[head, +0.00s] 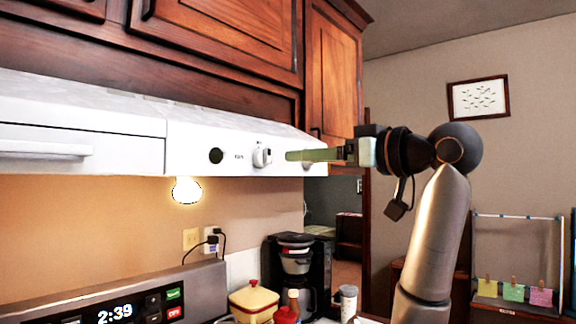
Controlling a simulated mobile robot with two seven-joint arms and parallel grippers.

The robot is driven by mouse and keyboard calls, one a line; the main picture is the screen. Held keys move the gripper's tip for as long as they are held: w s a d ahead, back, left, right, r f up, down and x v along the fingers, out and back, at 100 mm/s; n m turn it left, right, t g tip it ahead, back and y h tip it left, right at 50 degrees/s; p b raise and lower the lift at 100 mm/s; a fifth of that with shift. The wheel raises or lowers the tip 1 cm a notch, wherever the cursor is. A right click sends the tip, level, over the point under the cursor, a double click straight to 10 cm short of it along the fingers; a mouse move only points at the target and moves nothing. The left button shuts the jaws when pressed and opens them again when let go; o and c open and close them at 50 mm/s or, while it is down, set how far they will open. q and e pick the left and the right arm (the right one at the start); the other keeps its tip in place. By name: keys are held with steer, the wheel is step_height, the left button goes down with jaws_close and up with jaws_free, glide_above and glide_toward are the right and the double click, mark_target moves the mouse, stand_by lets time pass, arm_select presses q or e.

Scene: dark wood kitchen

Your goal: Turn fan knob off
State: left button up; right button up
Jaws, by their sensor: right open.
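The white range hood (188,140) spans the left half of the head view under dark wood cabinets. A white knob (262,155) sticks out of its front panel, with small lettering to its left that I cannot read clearly. A dark round spot (216,155) lies further left on the panel. A second light knob (307,166) shows partly behind my fingers near the hood's right end. My right gripper (290,155) is open and empty, its greenish fingers pointing left, just right of the white knob. Contact is not clear. My left gripper is not in view.
A lit bulb (186,190) hangs under the hood. Below are the stove's control panel (120,300), a yellow lidded pot (253,301) and a black coffee maker (298,270). Cabinets (225,30) close off the space above the hood. Air in front of the hood looks free.

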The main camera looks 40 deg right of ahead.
steer(key=shift+s+d, duration=0.15)
steer(key=shift+s, duration=1.45)
